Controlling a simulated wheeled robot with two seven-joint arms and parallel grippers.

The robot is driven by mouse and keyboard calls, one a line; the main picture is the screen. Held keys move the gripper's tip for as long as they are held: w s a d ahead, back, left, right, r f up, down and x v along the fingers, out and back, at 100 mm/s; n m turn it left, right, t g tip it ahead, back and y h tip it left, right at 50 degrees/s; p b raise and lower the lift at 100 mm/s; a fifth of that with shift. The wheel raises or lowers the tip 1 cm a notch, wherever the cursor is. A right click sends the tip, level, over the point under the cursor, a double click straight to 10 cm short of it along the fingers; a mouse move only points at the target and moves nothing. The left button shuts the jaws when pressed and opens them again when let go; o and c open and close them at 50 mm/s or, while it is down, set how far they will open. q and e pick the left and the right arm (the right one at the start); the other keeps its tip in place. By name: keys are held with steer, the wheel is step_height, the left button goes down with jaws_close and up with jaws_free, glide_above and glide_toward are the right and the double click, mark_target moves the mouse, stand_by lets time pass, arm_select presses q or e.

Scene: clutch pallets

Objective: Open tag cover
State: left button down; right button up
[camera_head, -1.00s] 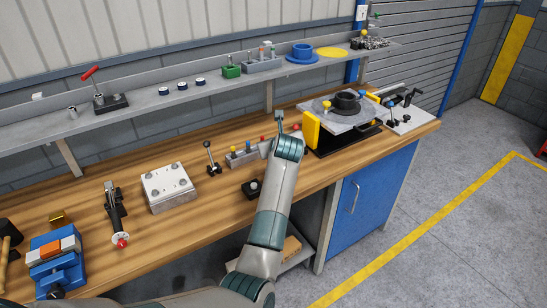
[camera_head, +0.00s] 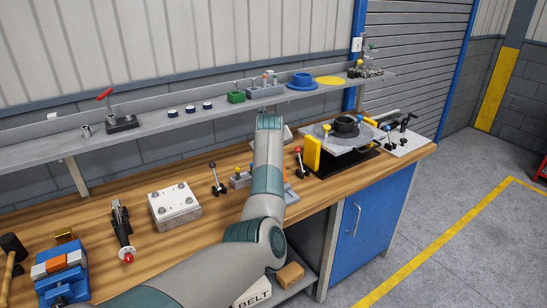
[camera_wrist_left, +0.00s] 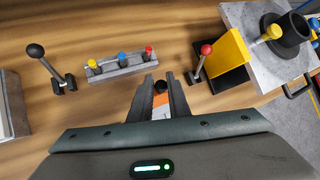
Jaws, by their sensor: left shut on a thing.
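My left gripper (camera_wrist_left: 160,82) points down at the bench in the left wrist view. Its two fingers are closed around a small black knob (camera_wrist_left: 160,87). An orange and white piece (camera_wrist_left: 161,100) shows between the fingers, just below the knob; I cannot tell whether this is the tag and its cover. In the head view my left arm hides the gripper and what it holds. My right gripper is in neither view.
A grey block with yellow, blue and red knobs (camera_wrist_left: 121,66) lies left of the fingers. A black-knobbed lever (camera_wrist_left: 48,68) stands farther left. A red-knobbed lever (camera_wrist_left: 201,62) and a yellow plate (camera_wrist_left: 230,60) stand close on the right.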

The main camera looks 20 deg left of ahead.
arm_select(q)
steer(key=shift+w+a+r, duration=0.15)
steer(key=shift+a+r, duration=0.05)
steer(key=shift+r, duration=0.25)
steer(key=c, duration=1.8)
jaws_free()
steer(key=shift+o, duration=0.4)
steer(key=shift+f, duration=0.3)
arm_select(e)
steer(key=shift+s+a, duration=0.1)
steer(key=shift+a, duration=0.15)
